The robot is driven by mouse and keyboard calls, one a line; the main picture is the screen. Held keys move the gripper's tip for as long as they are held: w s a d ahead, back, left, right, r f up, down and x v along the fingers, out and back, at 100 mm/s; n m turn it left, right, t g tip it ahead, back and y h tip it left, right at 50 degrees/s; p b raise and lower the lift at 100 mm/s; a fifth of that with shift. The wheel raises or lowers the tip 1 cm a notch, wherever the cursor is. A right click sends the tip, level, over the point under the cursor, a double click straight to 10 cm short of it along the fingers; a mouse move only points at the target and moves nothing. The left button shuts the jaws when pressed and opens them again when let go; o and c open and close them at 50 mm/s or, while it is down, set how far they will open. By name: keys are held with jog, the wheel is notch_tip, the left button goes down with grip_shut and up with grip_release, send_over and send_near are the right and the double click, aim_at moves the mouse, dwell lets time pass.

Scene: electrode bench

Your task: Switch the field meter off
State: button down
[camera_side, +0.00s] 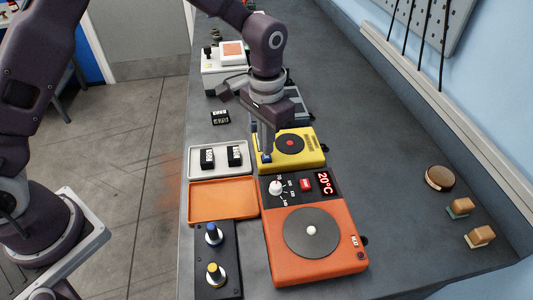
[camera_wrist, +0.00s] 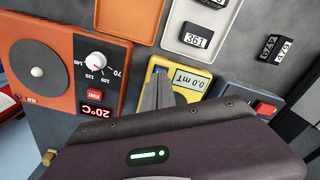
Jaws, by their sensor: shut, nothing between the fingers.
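The field meter is a yellow box (camera_side: 309,157) with a black disc and red centre on top in the side view. In the wrist view the field meter (camera_wrist: 192,66) has a lit display (camera_wrist: 189,78) reading 0.0 mT, upside down. A small blue part (camera_wrist: 160,69) sits left of the display, beside my fingertips. My gripper (camera_side: 268,157) points down over the meter's left end, its fingers together and empty. It also shows in the wrist view (camera_wrist: 159,78). I cannot tell whether the fingertips touch the blue part. The gripper hides part of the meter.
An orange hotplate (camera_side: 280,260) reading 20°C stands in front. Left are a white tray (camera_side: 193,171) with black labelled blocks, an orange tray (camera_side: 222,200) and a black knob box (camera_side: 218,265). A grey-blue box with a red switch (camera_wrist: 265,108) adjoins the meter. The bench right is mostly clear.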

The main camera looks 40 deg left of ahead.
jog(key=shift+f, duration=0.85)
dwell(0.3)
jog(key=shift+r, duration=3)
